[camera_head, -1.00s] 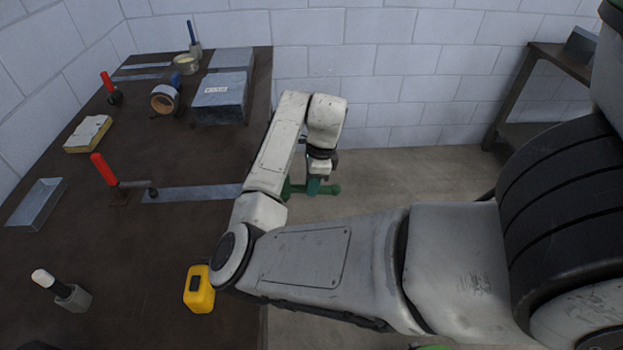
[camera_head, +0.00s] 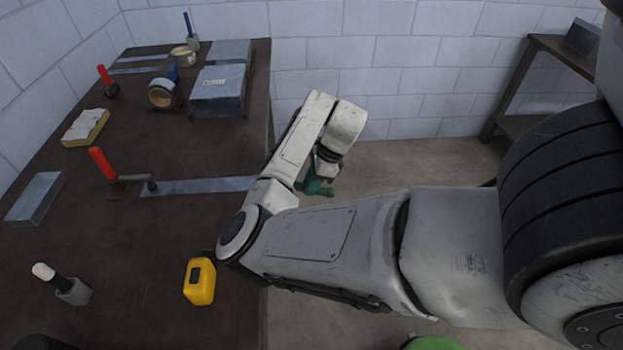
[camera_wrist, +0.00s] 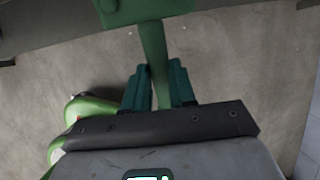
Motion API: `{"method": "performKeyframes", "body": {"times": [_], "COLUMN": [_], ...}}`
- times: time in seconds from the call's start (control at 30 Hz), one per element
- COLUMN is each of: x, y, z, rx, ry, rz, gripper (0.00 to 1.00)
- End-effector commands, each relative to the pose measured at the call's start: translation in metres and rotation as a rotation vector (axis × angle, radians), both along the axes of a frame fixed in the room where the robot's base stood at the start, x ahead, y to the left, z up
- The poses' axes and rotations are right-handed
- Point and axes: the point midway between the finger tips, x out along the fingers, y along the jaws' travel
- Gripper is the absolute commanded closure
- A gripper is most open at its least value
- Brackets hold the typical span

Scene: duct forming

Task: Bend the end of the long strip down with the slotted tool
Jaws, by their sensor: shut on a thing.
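The long strip (camera_head: 200,186) is a flat grey metal piece on the dark bench. A red-handled clamp (camera_head: 105,165) sits at its left end. Its right part reaches the bench's right edge, where my arm hides the end. My gripper (camera_head: 318,180) is beyond that edge, over the floor, and shut on the green slotted tool (camera_head: 316,188). In the wrist view my teal fingers (camera_wrist: 158,88) close around the tool's green bar (camera_wrist: 154,50), and a wider green block (camera_wrist: 145,10) shows at the top. The slot cannot be made out, nor whether the tool touches the strip.
A yellow case (camera_head: 200,282) lies near the bench edge, close to my arm. A white-topped tool in a grey block (camera_head: 72,290), a metal tray (camera_head: 35,198), a sponge-like block (camera_head: 86,128), a tape roll (camera_head: 162,93) and a grey box (camera_head: 219,92) are also on the bench.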

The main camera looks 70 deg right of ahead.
Motion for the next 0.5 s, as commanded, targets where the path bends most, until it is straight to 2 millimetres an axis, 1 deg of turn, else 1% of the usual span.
{"method": "performKeyframes", "body": {"times": [0.03, 0.33, 0.5], "x": [-0.0023, -0.0026, -0.0013], "y": [0.0007, 0.0007, 0.0013], "z": [-0.0033, -0.0036, -0.0109], "rx": [0.005, 0.005, 0.029], "ry": [0.004, 0.004, -0.051], "rz": [-0.001, -0.001, -0.003], "gripper": [1.00, 1.00, 1.00]}}
